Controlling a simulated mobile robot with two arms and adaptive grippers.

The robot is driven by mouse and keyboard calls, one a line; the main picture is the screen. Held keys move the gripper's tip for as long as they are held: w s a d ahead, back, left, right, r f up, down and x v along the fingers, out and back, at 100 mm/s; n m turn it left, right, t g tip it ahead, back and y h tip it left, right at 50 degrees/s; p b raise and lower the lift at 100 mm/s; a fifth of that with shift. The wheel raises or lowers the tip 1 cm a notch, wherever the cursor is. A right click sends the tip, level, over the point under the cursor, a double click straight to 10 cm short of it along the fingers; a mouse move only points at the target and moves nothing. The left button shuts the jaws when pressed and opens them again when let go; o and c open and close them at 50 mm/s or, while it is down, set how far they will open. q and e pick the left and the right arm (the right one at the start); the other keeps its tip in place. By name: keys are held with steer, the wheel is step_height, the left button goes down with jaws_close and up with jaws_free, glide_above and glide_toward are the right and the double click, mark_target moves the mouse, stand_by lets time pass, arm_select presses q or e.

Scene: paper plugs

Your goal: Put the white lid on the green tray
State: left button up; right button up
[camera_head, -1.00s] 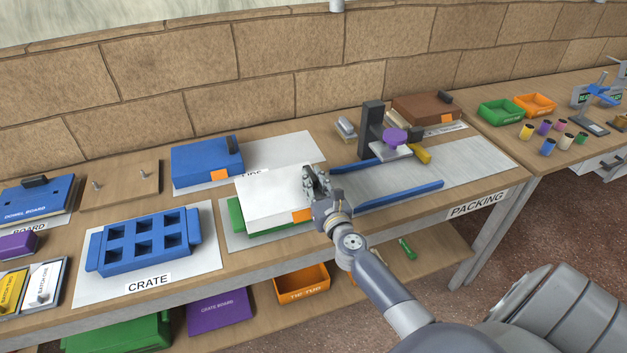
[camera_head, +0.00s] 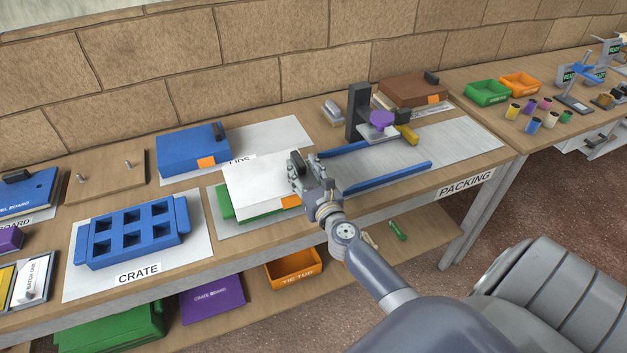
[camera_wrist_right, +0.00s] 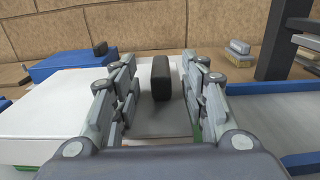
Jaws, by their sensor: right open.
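The white lid (camera_head: 255,183) lies flat on top of the green tray (camera_head: 226,205) at the middle of the table. Green shows below the lid along its left and front sides; I cannot tell if it is fully seated. The lid also shows in the wrist view (camera_wrist_right: 50,110). Its black handle (camera_wrist_right: 161,78) stands upright between the fingers of my right gripper (camera_wrist_right: 160,85), with a gap on each side. The right gripper is open over the lid's right part and hides some of it. My left gripper is out of view.
A blue lid (camera_head: 193,150) lies behind to the left. A blue crate (camera_head: 132,233) stands at the left on a white mat. Blue rails (camera_head: 388,178) and a dark upright stand (camera_head: 358,112) are at the right. An orange bin (camera_head: 293,268) is on the shelf below.

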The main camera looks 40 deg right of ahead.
steer(key=v, duration=1)
steer(key=s+a+n+g+y, duration=0.1)
steer(key=s+a+n+y, duration=0.1)
steer(key=a+n+y, duration=1)
steer(key=s+a+f+n+g+h, duration=0.1)
steer(key=s+a+f+n+g, duration=0.3)
steer(key=n, duration=0.5)
steer(key=s+a+f+n+g+h, duration=0.1)
steer(key=s+a+f+n+g, duration=0.15)
steer(key=s+a+n, duration=0.5)
steer(key=s+d+f+n+g+h, duration=0.3)
steer(key=s+d+n+g+h, duration=0.25)
steer(key=s+d+n, duration=0.5)
step_height(320, 180, down, 28)
steer(key=s+a+n+g, duration=0.1)
steer(key=n+g, duration=0.1)
steer(key=s+d+f+g, duration=0.1)
steer(key=s+d+f, duration=0.1)
steer(key=s+f, duration=1.2)
steer(key=shift+s+d+f, duration=0.2)
steer(key=shift+s+d, duration=0.2)
steer(key=shift+s, duration=0.8)
